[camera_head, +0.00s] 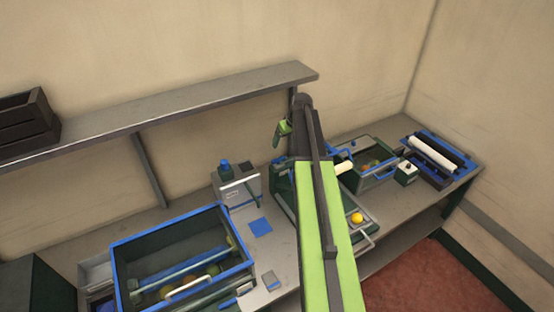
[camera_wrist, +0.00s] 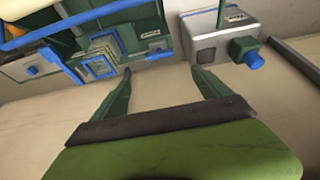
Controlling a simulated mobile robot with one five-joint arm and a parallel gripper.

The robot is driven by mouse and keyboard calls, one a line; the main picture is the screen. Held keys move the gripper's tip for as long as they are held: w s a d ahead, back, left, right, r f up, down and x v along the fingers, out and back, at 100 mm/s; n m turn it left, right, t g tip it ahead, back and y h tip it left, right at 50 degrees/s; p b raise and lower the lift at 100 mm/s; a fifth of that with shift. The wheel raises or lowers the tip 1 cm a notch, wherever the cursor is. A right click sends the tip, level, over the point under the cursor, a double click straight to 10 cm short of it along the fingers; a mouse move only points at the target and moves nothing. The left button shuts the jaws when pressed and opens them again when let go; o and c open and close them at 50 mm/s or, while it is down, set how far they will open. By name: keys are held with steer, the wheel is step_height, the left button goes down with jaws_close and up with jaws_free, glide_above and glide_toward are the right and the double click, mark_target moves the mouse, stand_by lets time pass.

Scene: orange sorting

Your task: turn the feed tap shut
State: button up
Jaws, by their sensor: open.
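A grey box (camera_head: 238,187) stands on the bench left of my arm, with a blue knob (camera_head: 225,166) on top. In the wrist view the grey box (camera_wrist: 222,40) is at upper right, with its blue knob (camera_wrist: 247,53) and a dark green bar at its upper edge. No part is clearly labelled as the feed tap, so I cannot tell which piece it is. My gripper (camera_wrist: 165,82) is open and empty, its two green fingers spread and apart from the box. In the head view, green gripper parts (camera_head: 284,129) show above the bench, right of the box.
A blue-rimmed bin (camera_head: 180,228) stands at front left. A grey shelf (camera_head: 170,106) runs along the wall. Right of my arm are an orange (camera_head: 357,218), a blue-handled tray (camera_head: 368,180), a small box (camera_head: 405,173) and a roller unit (camera_head: 436,152).

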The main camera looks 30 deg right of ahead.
mark_target(279, 159)
steer(key=b+x, duration=1.4)
steer(key=x, duration=0.2)
steer(key=shift+s+f, duration=0.1)
steer(key=shift+f, duration=0.2)
steer(key=shift+r, duration=0.15)
